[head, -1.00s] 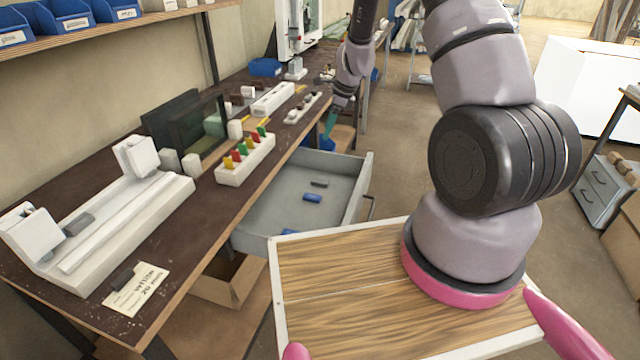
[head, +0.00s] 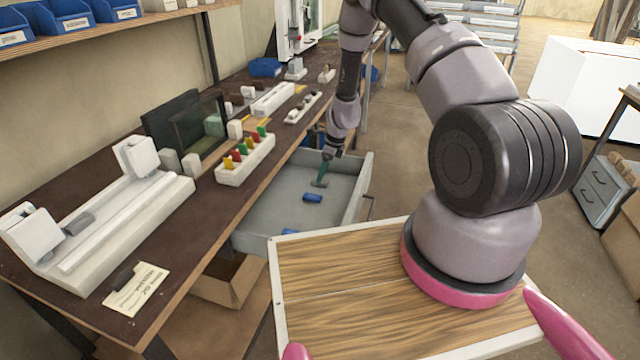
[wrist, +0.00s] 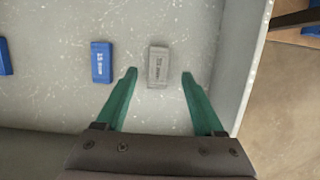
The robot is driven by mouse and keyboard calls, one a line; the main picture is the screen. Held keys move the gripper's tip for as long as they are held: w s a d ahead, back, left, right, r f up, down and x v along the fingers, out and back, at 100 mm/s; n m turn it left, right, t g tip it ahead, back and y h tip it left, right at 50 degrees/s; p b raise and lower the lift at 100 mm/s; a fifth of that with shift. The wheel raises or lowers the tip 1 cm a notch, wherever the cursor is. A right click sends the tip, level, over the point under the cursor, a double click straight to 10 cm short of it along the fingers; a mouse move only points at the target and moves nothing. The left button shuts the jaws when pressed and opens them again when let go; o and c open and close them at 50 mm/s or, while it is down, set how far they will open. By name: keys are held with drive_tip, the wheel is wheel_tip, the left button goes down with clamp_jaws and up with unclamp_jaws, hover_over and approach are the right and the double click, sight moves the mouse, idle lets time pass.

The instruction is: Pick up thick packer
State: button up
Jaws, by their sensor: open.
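Small packers lie on the floor of the open drawer (head: 270,205). In the wrist view a grey packer (wrist: 158,67) with small dark print lies between and just beyond the tips of my gripper (wrist: 158,75). A blue packer (wrist: 101,62) with white print lies left of the left finger, and another blue packer (wrist: 4,57) is cut by the left edge. The print is too small to read surely, and I cannot tell which is the thick one. In the head view my gripper (head: 320,183) is open and empty inside the drawer and hides the grey packer; two blue packers (head: 312,198) show.
The drawer's right wall (wrist: 246,65) stands close to my right finger. The workbench (head: 125,310) beside the drawer carries a white clamp fixture (head: 130,215), a label card (head: 136,290) and a rack of coloured pegs (head: 245,160).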

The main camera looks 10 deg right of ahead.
drive_tip(key=shift+x, duration=1.5)
drive_tip(key=shift+s, duration=0.1)
clamp_jaws()
